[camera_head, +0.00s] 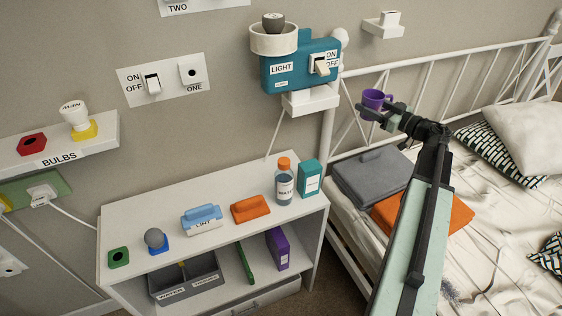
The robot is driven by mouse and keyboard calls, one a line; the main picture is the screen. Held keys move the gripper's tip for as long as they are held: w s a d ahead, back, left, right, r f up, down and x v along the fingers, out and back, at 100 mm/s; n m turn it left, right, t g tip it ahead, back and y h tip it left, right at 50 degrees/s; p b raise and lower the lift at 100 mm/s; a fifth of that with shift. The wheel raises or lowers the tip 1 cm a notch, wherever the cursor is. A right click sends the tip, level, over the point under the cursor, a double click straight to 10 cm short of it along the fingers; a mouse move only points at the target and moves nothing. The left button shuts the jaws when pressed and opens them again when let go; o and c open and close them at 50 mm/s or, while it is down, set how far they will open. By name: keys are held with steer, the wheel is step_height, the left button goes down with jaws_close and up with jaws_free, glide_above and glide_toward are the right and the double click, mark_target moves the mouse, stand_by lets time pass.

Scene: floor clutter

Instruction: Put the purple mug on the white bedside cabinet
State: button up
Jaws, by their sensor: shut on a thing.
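The purple mug (374,98) is held in the air by my gripper (377,109), which is shut on it. The mug is upright or nearly so, with its handle toward the right. It is above the bed's left side, in front of the white rail, to the right of the teal light box. The white bedside cabinet (135,222) stands at lower left, below and left of the mug. Its top holds several items, and its open shelf holds more.
On the cabinet top are a green block (118,257), a grey ball on a blue base (156,240), a lint box (202,220), an orange block (250,209), a bottle (285,184) and a teal box (310,178). A teal light box (288,72) hangs above. The bed (510,255) fills the right.

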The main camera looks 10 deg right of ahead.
steer(key=s+a+f+n+g+y+b, duration=0.1)
steer(key=a+f+n+g+y+b, duration=0.25)
steer(key=a, duration=0.75)
steer(key=s+a+f+n+g+y+b, duration=0.1)
steer(key=s+a+f+n+g+y, duration=0.2)
steer(key=a+g, duration=0.5)
steer(key=a+f+n+g+y+b, duration=0.25)
steer(key=a+n, duration=0.25)
steer(key=a, duration=0.8)
step_height(320, 180, down, 6)
steer(key=b, duration=0.6)
steer(key=shift+s+a+r, duration=0.1)
steer(key=shift+f+b, duration=0.6)
steer(key=shift+b, duration=0.1)
steer(key=o, duration=1.7)
